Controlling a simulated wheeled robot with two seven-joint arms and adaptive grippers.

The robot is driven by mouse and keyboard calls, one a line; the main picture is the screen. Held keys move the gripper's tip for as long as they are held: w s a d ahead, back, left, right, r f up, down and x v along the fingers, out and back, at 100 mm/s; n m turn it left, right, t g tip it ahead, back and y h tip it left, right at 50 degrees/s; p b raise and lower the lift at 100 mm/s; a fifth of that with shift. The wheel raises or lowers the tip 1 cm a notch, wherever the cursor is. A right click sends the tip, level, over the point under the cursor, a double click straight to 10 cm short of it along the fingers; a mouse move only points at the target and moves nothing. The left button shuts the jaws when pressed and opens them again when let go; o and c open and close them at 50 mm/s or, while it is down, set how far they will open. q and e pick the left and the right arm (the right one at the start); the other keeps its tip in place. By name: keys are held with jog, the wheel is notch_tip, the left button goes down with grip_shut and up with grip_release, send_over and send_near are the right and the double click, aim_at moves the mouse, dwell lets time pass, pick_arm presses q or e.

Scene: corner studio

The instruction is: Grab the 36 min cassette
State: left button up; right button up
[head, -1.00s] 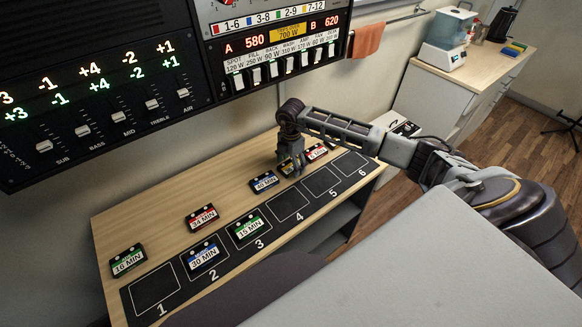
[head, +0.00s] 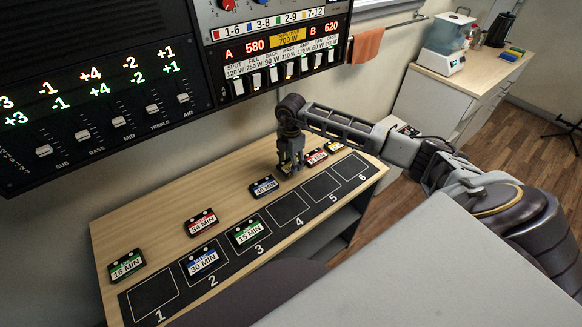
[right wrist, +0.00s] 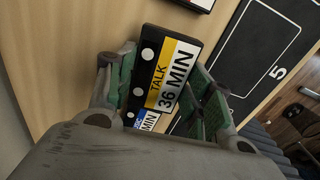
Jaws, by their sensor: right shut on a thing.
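The 36 min cassette (right wrist: 172,75) is black with a yellow and white label reading "TALK 36 MIN". In the right wrist view it lies between the two green-padded fingers of my right gripper (right wrist: 165,92), which is shut on it. In the head view my right gripper (head: 290,164) points down at the wooden desk, behind slot 4. There the fingers hide most of the cassette, and I cannot tell whether it is clear of the desk. My left gripper is out of view.
A blue-labelled cassette (head: 264,187) lies just left of the gripper, and a red-labelled one (head: 315,158) just right. Other cassettes lie at the left, two in slots 2 and 3 of the black numbered strip (head: 154,294). Slots 1, 4, 5 and 6 are empty.

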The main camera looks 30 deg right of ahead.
notch_tip(320, 180, up, 5)
jog(key=shift+r, duration=0.7)
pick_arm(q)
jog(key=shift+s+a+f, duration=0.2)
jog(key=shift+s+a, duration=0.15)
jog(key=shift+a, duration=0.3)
pick_arm(e)
jog(key=shift+r, duration=0.2)
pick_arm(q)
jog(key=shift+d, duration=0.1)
